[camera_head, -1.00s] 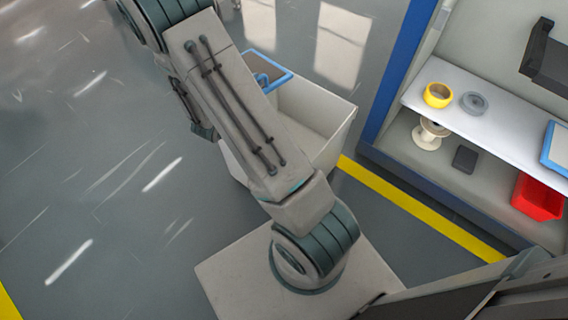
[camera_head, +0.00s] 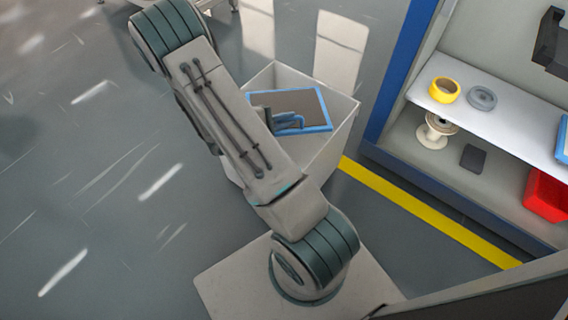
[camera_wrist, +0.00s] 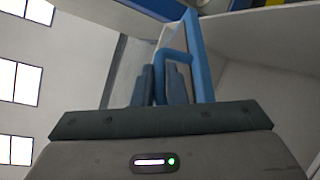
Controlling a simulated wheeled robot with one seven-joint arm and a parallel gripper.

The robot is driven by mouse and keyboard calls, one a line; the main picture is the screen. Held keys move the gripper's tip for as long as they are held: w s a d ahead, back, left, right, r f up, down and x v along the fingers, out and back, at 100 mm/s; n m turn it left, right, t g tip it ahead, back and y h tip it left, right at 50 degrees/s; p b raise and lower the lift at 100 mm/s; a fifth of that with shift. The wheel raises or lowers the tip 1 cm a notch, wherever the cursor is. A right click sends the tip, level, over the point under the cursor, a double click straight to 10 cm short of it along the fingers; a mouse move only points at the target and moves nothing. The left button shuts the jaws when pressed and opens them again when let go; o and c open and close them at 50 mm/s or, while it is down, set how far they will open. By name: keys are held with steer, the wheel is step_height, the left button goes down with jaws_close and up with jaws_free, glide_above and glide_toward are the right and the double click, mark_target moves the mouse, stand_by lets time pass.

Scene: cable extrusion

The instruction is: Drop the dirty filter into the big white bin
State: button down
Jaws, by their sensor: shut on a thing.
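The dirty filter (camera_head: 312,101) is a flat panel with a blue frame, a dark brownish face and a blue handle. In the head view it shows over the mouth of the big white bin (camera_head: 330,152). My gripper (camera_head: 296,121) is shut on the filter's handle, partly hidden behind my arm. In the wrist view my gripper (camera_wrist: 161,88) has its fingers around the blue handle, and the filter (camera_wrist: 197,55) is seen nearly edge-on. A pale bin wall (camera_wrist: 262,100) is to the right there. I cannot tell how deep the filter is relative to the bin's rim.
A shelf unit (camera_head: 492,117) stands at the right with a yellow ring (camera_head: 444,90), a grey disc (camera_head: 482,97), a white spool (camera_head: 434,132), a red bin (camera_head: 545,195) and another blue-framed panel (camera_head: 563,140). A yellow floor line (camera_head: 430,211) runs before it. The left floor is open.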

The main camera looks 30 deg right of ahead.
step_height(320, 180, down, 2)
steer(key=shift+b, duration=0.4)
steer(key=c, duration=1.4)
jaws_free()
steer(key=shift+o, duration=0.2)
steer(key=p+v, duration=0.3)
steer(key=v, duration=1)
steer(key=shift+a+r+p, duration=0.15)
steer(key=shift+a+p, duration=0.2)
steer(key=shift+w, duration=0.1)
